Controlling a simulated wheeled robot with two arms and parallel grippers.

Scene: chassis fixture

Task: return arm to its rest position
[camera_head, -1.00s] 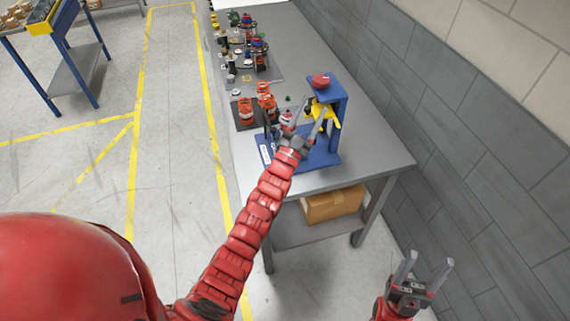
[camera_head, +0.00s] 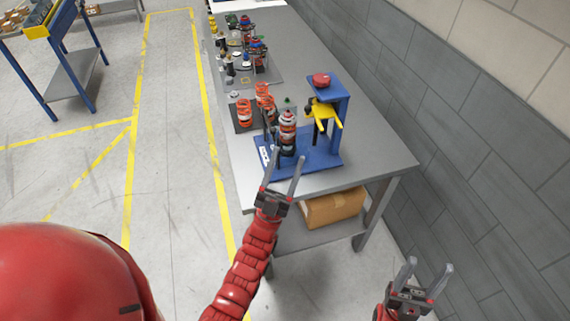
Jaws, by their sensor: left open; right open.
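My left gripper (camera_head: 284,174) is open and empty. My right gripper (camera_head: 425,278) is open and empty at the lower right, beyond the bench's near end and close to the wall.
The grey workbench (camera_head: 385,160) holds orange coils (camera_head: 244,112) on a dark mat and several small parts further back. A cardboard box (camera_head: 333,208) lies on the lower shelf. A grey wall (camera_head: 470,140) runs along the right. Open floor lies to the left.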

